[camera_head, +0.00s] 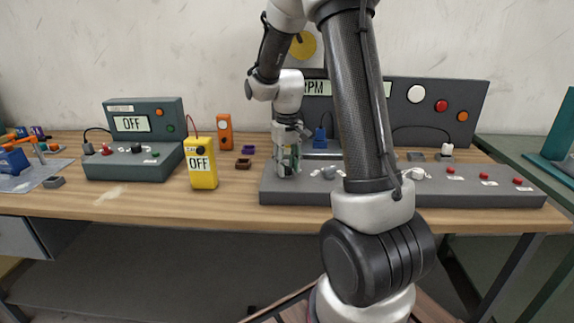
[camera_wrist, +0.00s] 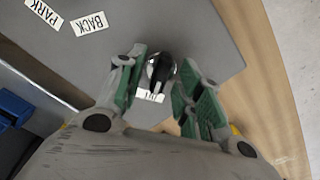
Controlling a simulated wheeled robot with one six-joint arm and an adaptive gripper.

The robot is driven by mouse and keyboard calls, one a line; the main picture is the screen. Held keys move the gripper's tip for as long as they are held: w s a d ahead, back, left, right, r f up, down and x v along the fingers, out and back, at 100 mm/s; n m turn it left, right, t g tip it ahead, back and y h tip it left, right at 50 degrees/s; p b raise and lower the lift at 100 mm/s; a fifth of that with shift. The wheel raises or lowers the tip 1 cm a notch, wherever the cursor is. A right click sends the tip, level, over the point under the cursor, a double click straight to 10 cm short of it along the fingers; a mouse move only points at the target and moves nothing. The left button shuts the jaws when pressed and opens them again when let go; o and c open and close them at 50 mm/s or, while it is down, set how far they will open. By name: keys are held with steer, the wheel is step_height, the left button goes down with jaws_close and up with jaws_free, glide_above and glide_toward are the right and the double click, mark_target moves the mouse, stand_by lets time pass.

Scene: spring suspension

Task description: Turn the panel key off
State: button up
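The panel key is a black, narrow-handled switch (camera_wrist: 161,66) on a round silver base, seen in the wrist view on the grey panel top (camera_wrist: 200,30). A small white label partly shows beside it, not readable. My gripper (camera_wrist: 159,78) is open, its green-padded fingers on either side of the key with gaps visible. I cannot tell whether a finger touches it. In the head view my gripper (camera_head: 288,163) points down at the left end of the long grey control panel (camera_head: 400,195), and the key is hidden behind it.
A yellow meter reading OFF (camera_head: 202,173) and a grey box with an OFF display (camera_head: 130,165) stand left of the panel. A small brown block (camera_head: 243,163) lies between.

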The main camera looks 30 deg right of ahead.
mark_target(287, 166)
step_height(287, 166, up, 12)
stand_by(0.5)
steer(key=shift+f, duration=0.15)
steer(key=s+a+r+t, duration=0.2)
steer(key=s, duration=1)
steer(key=s+a+r+t, duration=0.2)
steer(key=s+a+r, duration=0.1)
steer(key=s, duration=0.8)
steer(key=shift+s+n, duration=0.3)
steer(key=shift+s, duration=0.05)
